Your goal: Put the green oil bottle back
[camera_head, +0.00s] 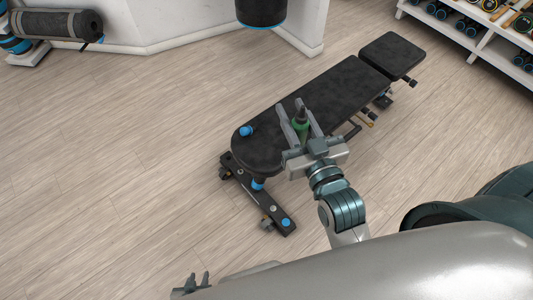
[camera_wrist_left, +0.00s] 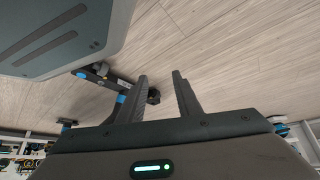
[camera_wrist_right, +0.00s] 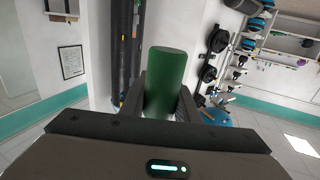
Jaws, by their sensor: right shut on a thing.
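The green oil bottle (camera_head: 301,125) is upright between the fingers of my right gripper (camera_head: 299,116) in the head view, over the black padded bench. The bottle's green body (camera_wrist_right: 165,80) also fills the gap between the fingers in the right wrist view. The right gripper is shut on it. Whether the bottle touches the bench I cannot tell. My left gripper (camera_head: 197,282) shows only in part at the bottom of the head view. In the left wrist view its fingers (camera_wrist_left: 161,82) are apart with nothing between them, above the wooden floor.
The black bench (camera_head: 335,88) stands mid-room, with a blue-capped foot bar (camera_head: 258,200) at its near end. A shelf rack (camera_head: 485,45) with dumbbells is at top right. A rolled mat (camera_head: 55,25) lies at top left. A black cylinder (camera_head: 261,10) hangs at top. Floor left is clear.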

